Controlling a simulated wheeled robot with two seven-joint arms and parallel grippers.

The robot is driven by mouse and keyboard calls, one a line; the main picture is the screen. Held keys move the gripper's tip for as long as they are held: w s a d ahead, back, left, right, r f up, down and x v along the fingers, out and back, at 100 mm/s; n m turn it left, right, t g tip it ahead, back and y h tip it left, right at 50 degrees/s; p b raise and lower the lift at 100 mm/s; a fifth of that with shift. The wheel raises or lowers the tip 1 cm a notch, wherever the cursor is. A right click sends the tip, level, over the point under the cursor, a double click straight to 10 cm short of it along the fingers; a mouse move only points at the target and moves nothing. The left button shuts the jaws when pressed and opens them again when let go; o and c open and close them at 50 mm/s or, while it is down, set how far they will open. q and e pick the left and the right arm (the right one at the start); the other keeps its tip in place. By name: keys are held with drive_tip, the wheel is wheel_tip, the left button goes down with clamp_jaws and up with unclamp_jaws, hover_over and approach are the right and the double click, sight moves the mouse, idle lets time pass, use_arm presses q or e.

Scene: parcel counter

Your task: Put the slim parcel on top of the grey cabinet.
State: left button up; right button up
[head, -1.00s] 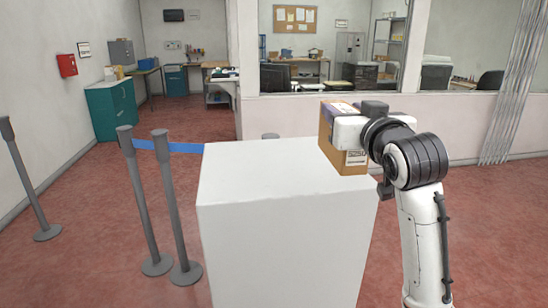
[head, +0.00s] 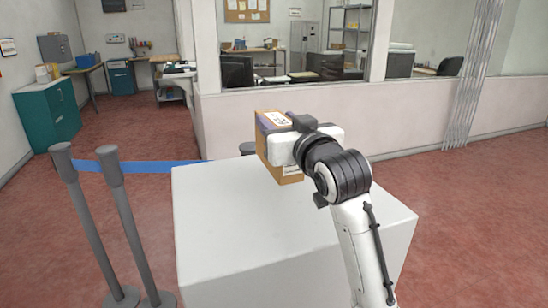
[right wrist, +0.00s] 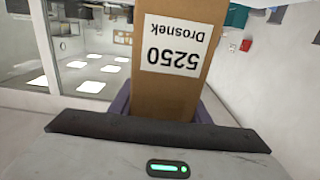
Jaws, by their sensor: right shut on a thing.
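The slim parcel (head: 267,152) is an upright brown cardboard box with a pale label on its top. In the right wrist view the parcel (right wrist: 178,92) carries a white label reading "5250 Drosnek", upside down. My right gripper (head: 284,138) is shut on it. The grey cabinet (head: 240,220) is a plain pale block in front of me with a flat, empty top. The parcel shows over the far part of that top; I cannot tell if its base touches it. My left gripper is not in view.
Grey barrier posts (head: 120,215) with a blue belt (head: 150,167) stand left of the cabinet. A low wall with windows (head: 430,115) runs behind it. A teal cabinet (head: 48,115) stands far left. The near part of the pale top is clear.

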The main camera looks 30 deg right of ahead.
drive_tip(key=shift+s+f, duration=0.1)
drive_tip(key=shift+f, duration=0.85)
wheel_tip(320, 180, down, 3)
drive_tip(key=shift+f+b, duration=0.15)
drive_tip(key=shift+b, duration=0.2)
drive_tip(key=shift+f, duration=0.3)
drive_tip(key=o, duration=1.3)
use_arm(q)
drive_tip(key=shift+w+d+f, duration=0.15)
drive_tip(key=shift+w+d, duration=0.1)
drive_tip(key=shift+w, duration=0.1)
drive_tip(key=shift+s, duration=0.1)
use_arm(e)
drive_tip(key=shift+a, duration=0.1)
